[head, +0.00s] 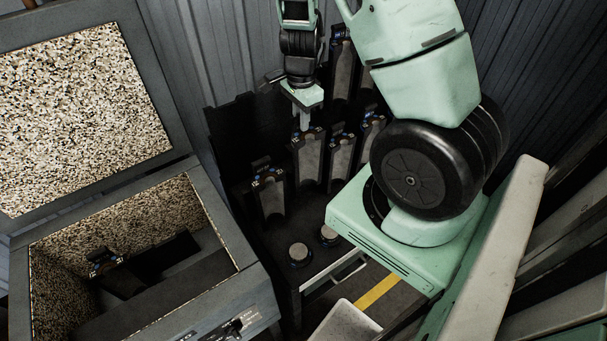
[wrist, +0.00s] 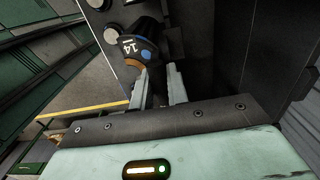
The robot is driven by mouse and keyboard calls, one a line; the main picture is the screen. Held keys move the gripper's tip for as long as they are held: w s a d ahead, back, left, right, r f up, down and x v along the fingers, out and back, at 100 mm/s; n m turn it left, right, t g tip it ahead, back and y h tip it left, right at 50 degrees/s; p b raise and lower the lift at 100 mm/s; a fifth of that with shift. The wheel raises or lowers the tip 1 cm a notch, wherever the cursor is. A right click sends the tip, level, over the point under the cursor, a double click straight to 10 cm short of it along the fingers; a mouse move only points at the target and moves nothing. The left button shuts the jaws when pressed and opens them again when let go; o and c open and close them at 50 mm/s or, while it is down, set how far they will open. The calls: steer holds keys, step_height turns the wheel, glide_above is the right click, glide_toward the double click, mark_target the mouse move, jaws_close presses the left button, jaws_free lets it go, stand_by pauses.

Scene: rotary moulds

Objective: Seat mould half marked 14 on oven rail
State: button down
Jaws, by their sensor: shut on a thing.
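The mould half marked 14 (wrist: 128,60) is dark with a pale inner face, a white number and a blue spot. In the wrist view its top end is at my gripper's fingertips (wrist: 158,82). In the head view my gripper (head: 303,122) points down, shut on the top of a mould half (head: 308,160) among others at the dark rack. I cannot tell whether it is clear of its place. The oven (head: 235,240) stands open at lower left with speckled inner walls. Dark rails (head: 165,258) run inside it, and one dark mould half (head: 104,262) sits there.
Several other mould halves (head: 270,195) stand at the rack, close beside the held one. The oven's raised lid (head: 80,100) leans at far left. Corrugated walls (head: 205,50) stand close behind.

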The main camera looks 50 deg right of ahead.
steer(key=shift+w+r+p, duration=0.1)
steer(key=shift+r+p, duration=1)
steer(key=shift+r, duration=0.3)
